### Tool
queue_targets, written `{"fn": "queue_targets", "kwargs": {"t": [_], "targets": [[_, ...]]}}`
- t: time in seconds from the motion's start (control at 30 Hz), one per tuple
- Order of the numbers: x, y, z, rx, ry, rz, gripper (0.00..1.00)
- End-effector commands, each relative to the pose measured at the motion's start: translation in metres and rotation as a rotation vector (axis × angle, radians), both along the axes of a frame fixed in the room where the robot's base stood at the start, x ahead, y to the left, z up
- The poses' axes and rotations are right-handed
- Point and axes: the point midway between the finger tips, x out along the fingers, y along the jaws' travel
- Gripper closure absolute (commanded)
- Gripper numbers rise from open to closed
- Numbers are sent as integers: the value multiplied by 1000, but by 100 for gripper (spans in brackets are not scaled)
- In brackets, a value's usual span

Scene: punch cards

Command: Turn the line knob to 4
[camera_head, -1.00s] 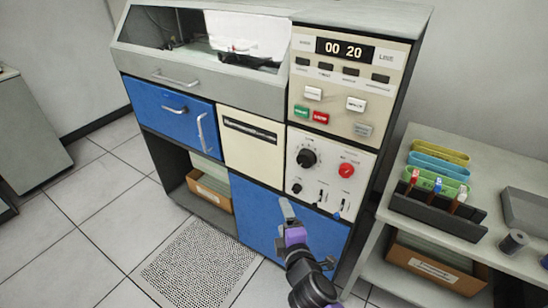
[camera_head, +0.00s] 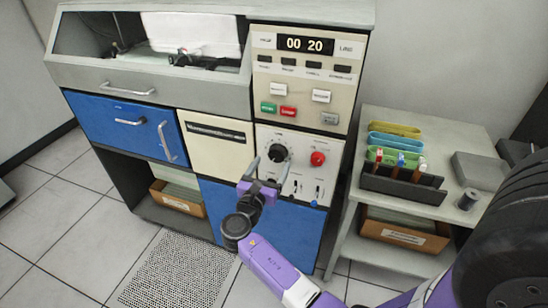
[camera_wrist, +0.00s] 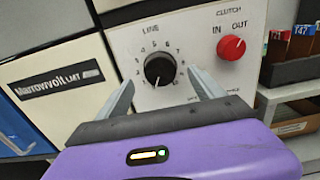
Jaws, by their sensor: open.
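The black line knob (camera_head: 277,153) is on the white control panel of the machine. In the wrist view the line knob (camera_wrist: 159,70) sits inside a ring of printed numbers under the word LINE. Its white pointer mark is at the lower part of the knob, and the exact number it points to is hard to tell. My gripper (camera_head: 265,172) is open and in front of the panel, just below the knob in the head view. In the wrist view the fingers of my gripper (camera_wrist: 160,82) stand apart, one on each side of the knob, with nothing held.
A red clutch knob (camera_wrist: 231,48) is right of the line knob. Small switches (camera_head: 297,188) are below. A display (camera_head: 305,45) reads 00 20. A side table (camera_head: 440,125) with a black card rack (camera_head: 402,184) stands at the right.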

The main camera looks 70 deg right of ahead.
Motion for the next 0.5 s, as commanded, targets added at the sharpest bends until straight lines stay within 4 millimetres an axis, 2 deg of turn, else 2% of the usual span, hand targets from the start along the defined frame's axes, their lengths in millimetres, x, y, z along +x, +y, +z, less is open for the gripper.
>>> {"fn": "queue_targets", "kwargs": {"t": [0.2, 0.5], "targets": [[2, -32, 1, 0, -2, -1, 22], [4, -45, 0, 1, -3, 2, 22]]}}
